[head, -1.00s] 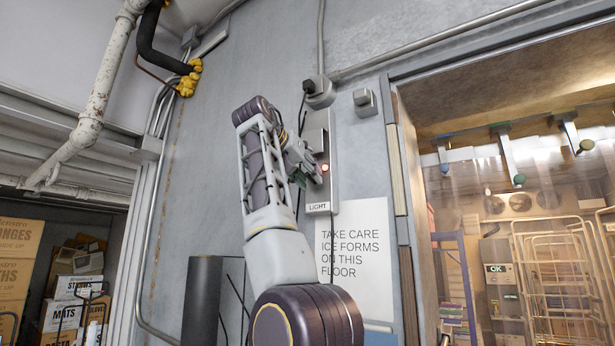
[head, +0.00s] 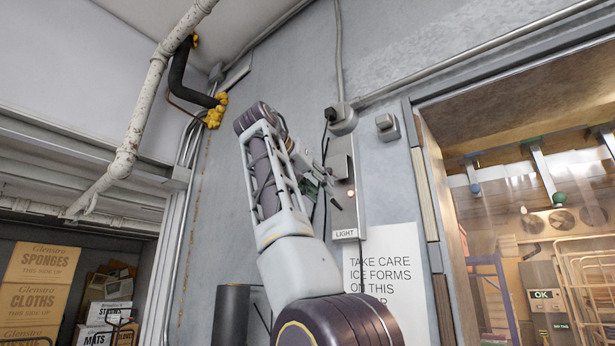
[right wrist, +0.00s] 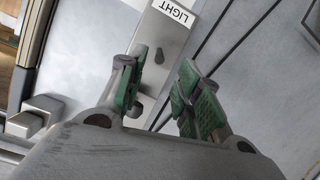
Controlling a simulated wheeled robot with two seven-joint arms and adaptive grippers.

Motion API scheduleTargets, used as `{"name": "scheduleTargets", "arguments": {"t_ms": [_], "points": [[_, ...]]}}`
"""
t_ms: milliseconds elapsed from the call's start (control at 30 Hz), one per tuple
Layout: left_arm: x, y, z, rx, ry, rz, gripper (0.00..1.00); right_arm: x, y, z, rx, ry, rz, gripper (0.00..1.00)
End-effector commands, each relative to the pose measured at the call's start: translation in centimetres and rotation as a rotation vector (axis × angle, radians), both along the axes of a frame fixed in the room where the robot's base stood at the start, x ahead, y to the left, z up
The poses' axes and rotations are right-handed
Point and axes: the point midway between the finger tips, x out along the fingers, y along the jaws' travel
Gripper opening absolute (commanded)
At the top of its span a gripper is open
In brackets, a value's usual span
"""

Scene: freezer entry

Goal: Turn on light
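The light switch box (head: 345,165) is a tall narrow grey panel on the wall, with a LIGHT label (head: 346,234) at its lower end. A small round indicator (head: 351,194) on it looks pale orange. My right gripper (head: 328,188) is at the panel's left side in the head view, partly over its front. In the right wrist view the panel (right wrist: 178,52) appears upside down, with a dark knob-like part (right wrist: 158,56) near the label. The green-padded fingers of my right gripper (right wrist: 158,98) are apart with nothing held. Contact with the switch cannot be told. My left gripper is out of view.
A floor-warning sign (head: 385,280) hangs below the panel. A small grey box (head: 387,127) is on the wall to the upper right. The freezer doorway (head: 432,190) is at the right, with wire racks inside. Cardboard boxes (head: 40,285) stand at the far left.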

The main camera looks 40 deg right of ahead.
Motion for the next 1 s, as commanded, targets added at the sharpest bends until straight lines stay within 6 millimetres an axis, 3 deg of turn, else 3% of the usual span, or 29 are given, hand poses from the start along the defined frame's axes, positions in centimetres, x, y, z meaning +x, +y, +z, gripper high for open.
{"name": "scheduleTargets", "arguments": {"t_ms": [167,1000], "points": [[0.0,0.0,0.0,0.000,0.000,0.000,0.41,-0.6,1.8,0.7,-0.002,-0.001,0.000,0.34],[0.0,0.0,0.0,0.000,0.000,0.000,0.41,-1.3,4.3,1.5,0.000,0.000,-0.001,0.34]]}}
